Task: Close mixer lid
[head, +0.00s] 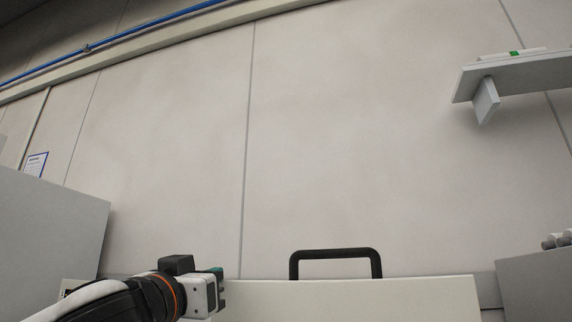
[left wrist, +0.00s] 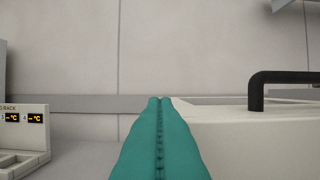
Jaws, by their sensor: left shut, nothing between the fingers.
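A pale cream panel (head: 400,298) with a black bar handle (head: 336,256) shows at the bottom centre of the head view; it seems to be the mixer lid. Only its upper part shows there, so I cannot tell how far open it is. In the left wrist view the panel (left wrist: 262,135) lies to the right, with the handle (left wrist: 290,78) at its far edge. My left gripper (head: 220,287) is at the panel's left end, left of the handle. Its green fingers (left wrist: 160,102) are shut with nothing between them; contact with the panel is unclear. My right gripper is not in view.
A grey cabinet (head: 45,235) stands at the left and another grey unit (head: 545,285) at the lower right. A wall shelf (head: 520,76) hangs at upper right. A rack with temperature displays (left wrist: 25,120) is left of my fingers.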

